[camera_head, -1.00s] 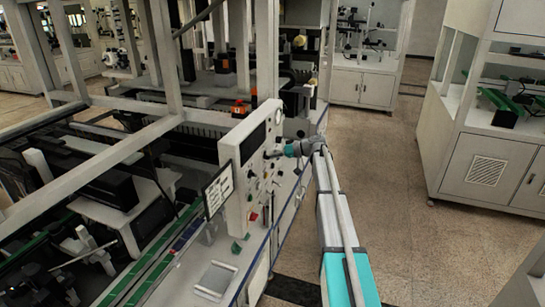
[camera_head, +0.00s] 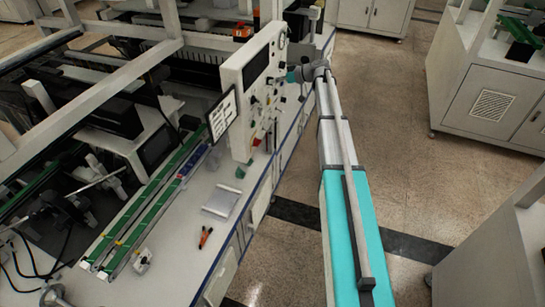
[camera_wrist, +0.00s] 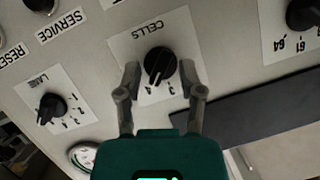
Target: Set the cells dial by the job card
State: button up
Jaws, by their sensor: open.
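The cells dial (camera_wrist: 160,64) is a black knob on a white plate marked "CELLS" in the wrist view, with the lettering upside down. My gripper (camera_wrist: 159,70) is open, one finger on each side of the knob; I cannot tell whether they touch it. In the head view my gripper (camera_head: 291,75) is at the front of the pale control panel (camera_head: 236,78), and the dial cannot be made out there. A framed white card (camera_head: 222,114), perhaps the job card, stands beside the panel; its writing is too small to read.
The lane dial (camera_wrist: 53,107) and a round gauge (camera_wrist: 82,155) sit to the left in the wrist view. Another dial (camera_wrist: 303,14) is at the upper right. Orange-handled pliers (camera_head: 206,237) and a flat tray (camera_head: 220,201) lie on the white bench. Open floor lies right of my arm.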

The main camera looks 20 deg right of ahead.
jog(key=s+d+r+n+t+h+p, duration=0.1)
jog(key=s+d+r+n+t, duration=0.1)
jog(key=s+d+n+t, duration=0.3)
jog(key=s+d+r+n+h+p, duration=0.1)
jog(key=s+d+r+n+h, duration=0.2)
jog(key=s, duration=0.4)
jog(key=s+a+f+m+g+h+b, duration=0.2)
jog(key=s+a+f+m+g+b, duration=0.5)
jog(key=s+a+f, duration=0.8)
jog(key=shift+s+a+f+m+g+h, duration=0.35)
jog(key=shift+a+f+m+g, duration=0.3)
jog(key=shift+f, duration=1.45)
dwell(0.5)
